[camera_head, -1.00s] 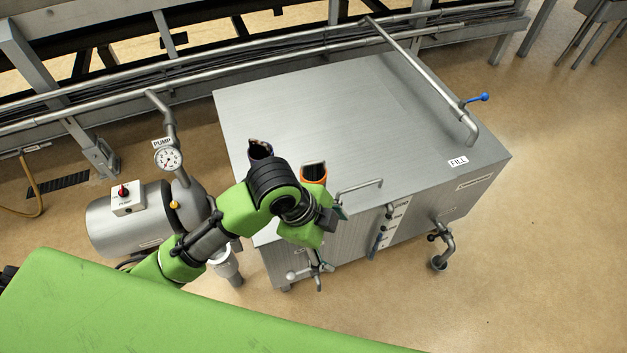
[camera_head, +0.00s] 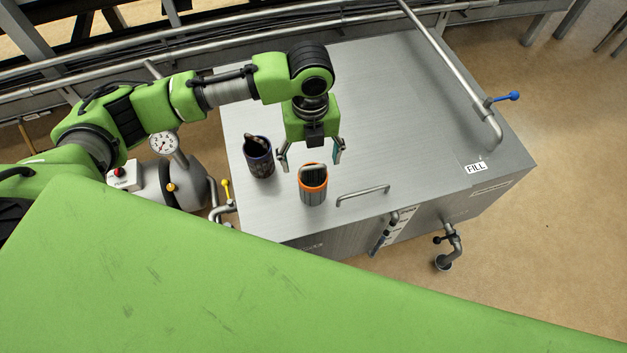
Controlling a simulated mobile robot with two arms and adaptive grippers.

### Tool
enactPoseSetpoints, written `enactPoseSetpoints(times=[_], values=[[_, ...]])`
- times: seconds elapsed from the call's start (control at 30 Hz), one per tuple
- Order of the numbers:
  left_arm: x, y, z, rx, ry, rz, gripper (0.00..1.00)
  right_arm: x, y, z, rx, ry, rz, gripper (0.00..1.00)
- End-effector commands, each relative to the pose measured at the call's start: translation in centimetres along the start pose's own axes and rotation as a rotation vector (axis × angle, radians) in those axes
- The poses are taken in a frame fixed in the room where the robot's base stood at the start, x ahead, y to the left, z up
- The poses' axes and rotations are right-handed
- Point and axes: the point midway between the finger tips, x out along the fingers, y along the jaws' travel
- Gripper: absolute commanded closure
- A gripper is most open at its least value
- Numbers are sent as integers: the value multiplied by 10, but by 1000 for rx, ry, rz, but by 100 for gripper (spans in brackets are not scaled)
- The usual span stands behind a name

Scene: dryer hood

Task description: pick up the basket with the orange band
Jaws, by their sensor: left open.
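My left gripper (camera_head: 311,160) is open and empty, pointing down. In the picture its fingers sit just above the basket's handle, one to each side; I cannot tell the exact height between them. My right gripper is not in view.
A handle bar (camera_head: 362,192) lies to the right on the tank top. A pipe with a blue lever (camera_head: 507,97) runs along the right side. The tank's middle is clear.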

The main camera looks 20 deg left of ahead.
Motion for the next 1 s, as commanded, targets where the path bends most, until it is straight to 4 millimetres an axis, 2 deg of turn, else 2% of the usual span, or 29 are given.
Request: enactPoseSetpoints(times=[0.07, 0.17, 0.27, 0.37, 0.5, 0.7, 0.97, 1.0], values=[[15, 0, 0, -2, 1, 1, 29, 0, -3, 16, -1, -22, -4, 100], [28, 0, 0, -1, 0, 0, 29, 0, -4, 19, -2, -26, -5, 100], [34, -1, 0, 0, -1, -2, 29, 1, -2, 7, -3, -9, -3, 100], [41, -1, -1, -1, 0, -1, 29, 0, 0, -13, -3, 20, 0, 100], [62, -2, -2, -3, 2, 1, 29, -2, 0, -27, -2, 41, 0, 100], [84, -2, -2, 0, -1, -1, 29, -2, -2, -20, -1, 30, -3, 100], [86, -3, -2, 0, -2, -2, 29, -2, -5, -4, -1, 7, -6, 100], [86, -3, -2, 0, -2, -2, 40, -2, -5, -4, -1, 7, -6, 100]])
